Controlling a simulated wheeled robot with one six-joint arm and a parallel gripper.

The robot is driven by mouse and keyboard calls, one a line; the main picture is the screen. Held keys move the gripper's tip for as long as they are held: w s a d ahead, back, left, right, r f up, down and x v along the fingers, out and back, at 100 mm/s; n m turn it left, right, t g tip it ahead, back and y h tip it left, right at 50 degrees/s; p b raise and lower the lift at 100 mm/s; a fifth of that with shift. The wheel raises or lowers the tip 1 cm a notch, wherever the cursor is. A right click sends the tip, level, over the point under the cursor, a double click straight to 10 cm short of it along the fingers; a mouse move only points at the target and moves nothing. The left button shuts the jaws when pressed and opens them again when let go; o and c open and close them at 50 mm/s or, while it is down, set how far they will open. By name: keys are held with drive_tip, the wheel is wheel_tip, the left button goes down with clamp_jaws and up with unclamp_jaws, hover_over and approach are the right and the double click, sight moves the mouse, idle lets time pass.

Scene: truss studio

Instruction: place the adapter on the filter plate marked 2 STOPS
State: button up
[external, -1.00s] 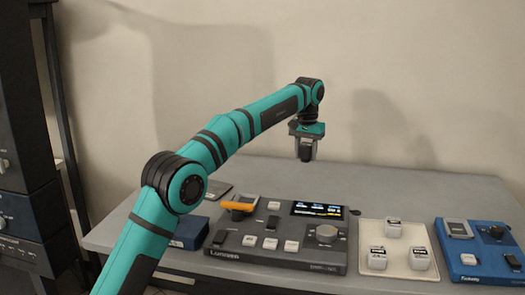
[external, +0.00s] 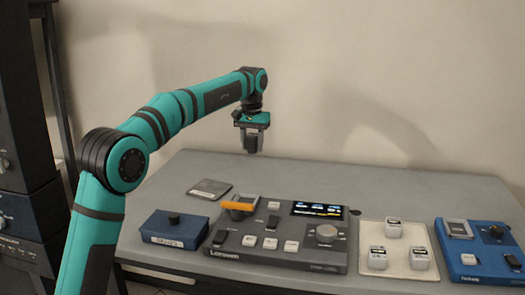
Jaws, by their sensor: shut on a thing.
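My gripper (external: 252,146) hangs pointing down in the air above the back left of the table. It is shut on a small dark grey thing, which I take to be the adapter; the fingers hide most of it and its outline is unclear. A thin flat grey plate (external: 209,189) lies on the table at the back left, below and left of my gripper. It may be a filter plate; its marking is too small to read. No 2 STOPS label is legible in this view.
A blue box with a black knob (external: 174,228) stands at the front left. A dark grey console (external: 282,258) with an orange piece (external: 237,205) is right of it. A white tray (external: 396,269) with white blocks and a blue device (external: 476,236) stand further right. The table's back is clear.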

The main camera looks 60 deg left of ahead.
drive_tip(key=n, duration=0.1)
hover_over(210, 188)
drive_tip(key=shift+s+f, duration=0.1)
drive_tip(key=shift+f, duration=5.25)
drive_tip(key=shift+f, duration=0.15)
drive_tip(key=o, duration=1.1)
drive_tip(key=shift+c, duration=0.2)
wheel_tip(210, 188, up, 12)
